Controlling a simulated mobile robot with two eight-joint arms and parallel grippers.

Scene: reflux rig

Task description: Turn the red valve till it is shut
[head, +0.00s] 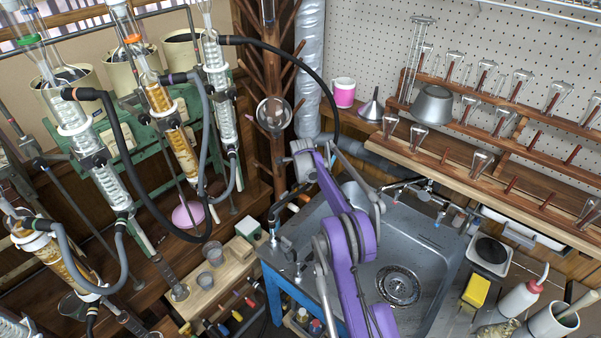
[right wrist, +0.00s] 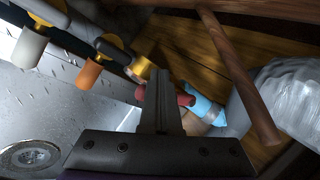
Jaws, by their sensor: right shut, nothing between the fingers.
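The red valve (right wrist: 184,99) shows in the right wrist view as a small red piece on both sides of my shut fingers, which cover its middle. My right gripper (right wrist: 159,76) is shut and empty, with its fingertips in front of the valve; I cannot tell whether they touch it. In the head view my purple right arm reaches up across the sink, and I cannot make out the red valve there. How far the valve is turned cannot be told. My left gripper is not in view.
Beside the red valve are a light blue piece (right wrist: 207,112), an orange handle (right wrist: 88,72) and a pale handle (right wrist: 29,47). A silver duct (head: 309,60) and a wooden branch (right wrist: 235,70) stand close by. Glass condensers with hoses fill the left. The sink (head: 428,262) is empty.

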